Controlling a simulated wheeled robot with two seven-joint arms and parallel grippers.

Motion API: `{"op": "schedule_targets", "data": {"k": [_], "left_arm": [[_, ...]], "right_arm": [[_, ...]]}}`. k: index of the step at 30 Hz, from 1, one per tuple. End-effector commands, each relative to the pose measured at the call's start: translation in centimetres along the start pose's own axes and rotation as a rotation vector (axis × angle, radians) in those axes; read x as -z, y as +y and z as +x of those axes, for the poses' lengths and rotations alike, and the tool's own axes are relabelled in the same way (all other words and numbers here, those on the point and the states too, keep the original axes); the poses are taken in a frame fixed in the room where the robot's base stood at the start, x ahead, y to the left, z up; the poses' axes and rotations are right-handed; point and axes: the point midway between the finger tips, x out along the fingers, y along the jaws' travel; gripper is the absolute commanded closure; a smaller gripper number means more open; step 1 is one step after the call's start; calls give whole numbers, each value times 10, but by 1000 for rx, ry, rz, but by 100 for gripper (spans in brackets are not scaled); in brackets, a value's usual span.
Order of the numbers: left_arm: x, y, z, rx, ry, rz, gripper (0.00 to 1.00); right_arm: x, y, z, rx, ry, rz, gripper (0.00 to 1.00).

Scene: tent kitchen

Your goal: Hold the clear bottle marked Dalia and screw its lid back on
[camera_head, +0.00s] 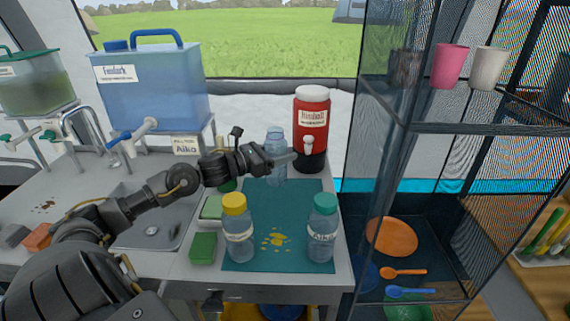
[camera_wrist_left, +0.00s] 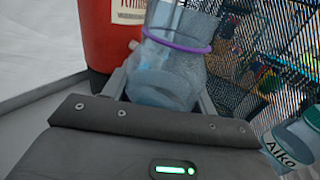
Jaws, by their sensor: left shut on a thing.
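My left gripper (camera_head: 283,160) is shut on a clear bluish bottle (camera_head: 275,142) near the back of the teal mat. The bottle stands roughly upright, and no lid shows on its top. In the left wrist view the same bottle (camera_wrist_left: 165,75) sits between the fingers, with a purple ring around its upper part. Its name label is not visible. A yellow-lidded clear bottle (camera_head: 238,240) stands at the mat's front left; I cannot read its label. A green-lidded bottle marked Aiko (camera_head: 321,240) stands at the front right. No loose lid is clearly visible. My right gripper is out of view.
The teal mat (camera_head: 250,262) has a yellow spill (camera_head: 276,240). Green sponges (camera_head: 203,248) lie left of it, beside the sink (camera_head: 150,232). A red dispenser (camera_head: 312,105) stands behind right. A blue water container (camera_head: 150,85) stands back left. A mesh shelf (camera_head: 470,122) borders the right.

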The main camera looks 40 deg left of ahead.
Motion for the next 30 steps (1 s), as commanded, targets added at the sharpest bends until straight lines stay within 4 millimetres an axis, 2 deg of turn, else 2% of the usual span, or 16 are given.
{"op": "schedule_targets", "data": {"k": [3,15,21,30], "left_arm": [[-27,-14,-22,4,6,9,66],[-57,-44,-73,1,-2,-3,66],[-66,-54,-90,1,-2,-2,66],[-70,-59,-99,-1,-1,0,66]], "right_arm": [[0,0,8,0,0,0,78],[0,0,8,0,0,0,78],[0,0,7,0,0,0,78],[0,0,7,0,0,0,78]]}}
